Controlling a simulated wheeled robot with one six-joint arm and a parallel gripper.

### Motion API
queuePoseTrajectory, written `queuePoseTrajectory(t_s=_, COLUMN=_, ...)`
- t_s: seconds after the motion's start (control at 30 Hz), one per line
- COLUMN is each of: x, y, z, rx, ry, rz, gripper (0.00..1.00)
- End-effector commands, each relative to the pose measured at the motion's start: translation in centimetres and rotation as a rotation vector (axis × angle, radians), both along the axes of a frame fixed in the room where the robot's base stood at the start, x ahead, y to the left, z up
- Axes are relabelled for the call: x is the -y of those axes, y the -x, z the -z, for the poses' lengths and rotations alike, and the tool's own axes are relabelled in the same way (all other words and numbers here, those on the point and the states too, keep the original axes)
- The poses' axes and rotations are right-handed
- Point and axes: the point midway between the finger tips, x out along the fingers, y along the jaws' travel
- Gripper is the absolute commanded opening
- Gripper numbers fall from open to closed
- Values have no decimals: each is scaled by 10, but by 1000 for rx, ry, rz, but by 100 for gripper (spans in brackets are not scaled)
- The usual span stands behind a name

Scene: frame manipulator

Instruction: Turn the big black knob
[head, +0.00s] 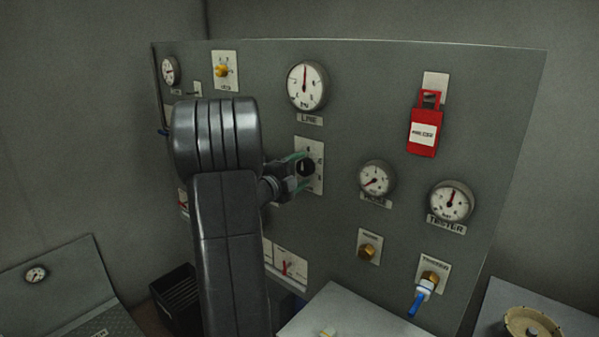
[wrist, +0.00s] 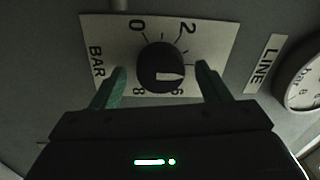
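The big black knob (wrist: 160,67) sits on a white dial plate (wrist: 100,28) marked BAR, with 0, 2, 6 and 8 readable. Its white mark points to the right in the wrist view, toward the right finger. In the head view the knob (head: 307,167) is on the panel under the LINE gauge (head: 306,86). My gripper (wrist: 161,72) is open, its green fingers on either side of the knob, with a visible gap at each side. In the head view my gripper (head: 301,169) is at the knob's plate. The right finger covers part of the dial's scale.
A blue-handled valve (head: 421,294) sticks out at lower right. A grey box top (head: 345,315) stands below.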

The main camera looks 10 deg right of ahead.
Motion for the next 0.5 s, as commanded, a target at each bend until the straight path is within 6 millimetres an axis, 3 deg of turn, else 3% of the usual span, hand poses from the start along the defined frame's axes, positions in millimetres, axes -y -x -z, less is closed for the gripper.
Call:
queuePoseTrajectory(t_s=0.27, x=-1, y=1, z=0, rx=1, ry=0, rz=0, gripper=69)
queuePoseTrajectory(t_s=0.5, x=-27, y=19, z=4, rx=2, ry=-1, rz=-3, gripper=69)
